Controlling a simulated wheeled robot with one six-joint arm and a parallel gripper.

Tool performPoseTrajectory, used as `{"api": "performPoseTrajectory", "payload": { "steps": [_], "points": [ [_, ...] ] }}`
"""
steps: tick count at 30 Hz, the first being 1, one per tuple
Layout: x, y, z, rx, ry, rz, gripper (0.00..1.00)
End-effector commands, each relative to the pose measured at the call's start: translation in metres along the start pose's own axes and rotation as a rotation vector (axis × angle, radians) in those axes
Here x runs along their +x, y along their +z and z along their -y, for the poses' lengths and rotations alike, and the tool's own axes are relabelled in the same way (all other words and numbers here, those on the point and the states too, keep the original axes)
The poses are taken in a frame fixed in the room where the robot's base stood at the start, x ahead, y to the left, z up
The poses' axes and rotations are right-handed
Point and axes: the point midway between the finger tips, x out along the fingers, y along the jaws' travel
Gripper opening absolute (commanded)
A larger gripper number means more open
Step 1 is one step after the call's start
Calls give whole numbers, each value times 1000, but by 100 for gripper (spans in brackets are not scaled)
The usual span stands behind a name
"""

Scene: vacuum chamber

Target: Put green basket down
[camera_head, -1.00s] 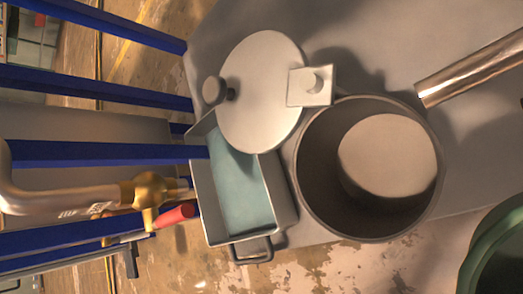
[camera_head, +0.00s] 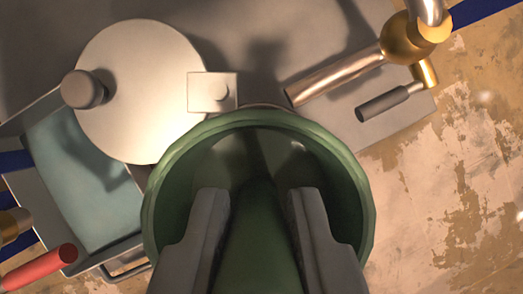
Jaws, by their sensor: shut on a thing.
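The green basket (camera_head: 350,175) is round and fills the lower middle of the view, its open top facing the camera. My gripper (camera_head: 259,195) has its two grey fingers over the basket, one on each side of a green upright part in its middle, and is shut on it. The round grey chamber seen earlier is almost wholly hidden behind the basket; I cannot tell whether the basket is above it or partly inside.
A round pale lid (camera_head: 140,90) with a knob lies at the left, over a blue-bottomed tray (camera_head: 85,190). A metal pipe (camera_head: 340,78) with brass fittings and a dark-handled valve (camera_head: 385,103) are upper right. A red handle (camera_head: 40,268) is lower left.

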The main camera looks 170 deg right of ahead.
Motion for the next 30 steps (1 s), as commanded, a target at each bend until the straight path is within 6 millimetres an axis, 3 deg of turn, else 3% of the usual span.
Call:
{"api": "performPoseTrajectory", "payload": {
  "steps": [16, 23, 30],
  "points": [
    [31, 13, 0, 0, -1, 2, 0],
    [58, 25, 0, 1, 0, 2, 0],
    [100, 42, 0, 0, -1, 3, 0]
  ]
}}
